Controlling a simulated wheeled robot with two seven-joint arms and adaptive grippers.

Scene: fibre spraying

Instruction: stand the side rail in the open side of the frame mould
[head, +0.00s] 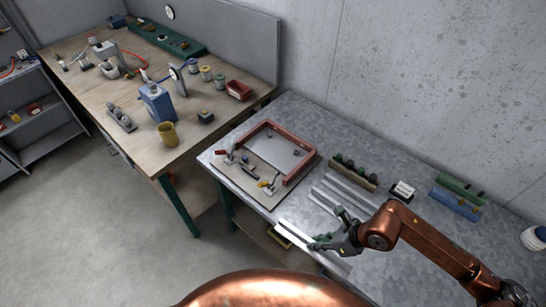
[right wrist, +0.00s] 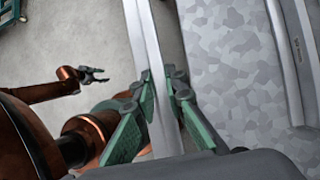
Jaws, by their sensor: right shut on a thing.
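The frame mould (head: 301,142) has reddish-brown sides on a board on the grey metal table; its side facing the table's front edge is open. My right gripper (head: 338,238) is shut on a long pale metal side rail (head: 292,234), near the table's front edge, right of and apart from the mould. In the right wrist view the rail (right wrist: 141,35) runs between the green finger pads (right wrist: 162,103), with floor and the table edge behind it. My left gripper (right wrist: 97,74) shows small in that view, seemingly open and empty; it is outside the head view.
Toggle clamps (head: 229,156) stand by the mould's open side. Several loose metal rails (head: 345,192) lie right of it. A block with dark knobs (head: 352,172), a small label card (head: 402,190) and blue and green trays (head: 455,204) lie farther right. A wooden bench (head: 105,95) stands left.

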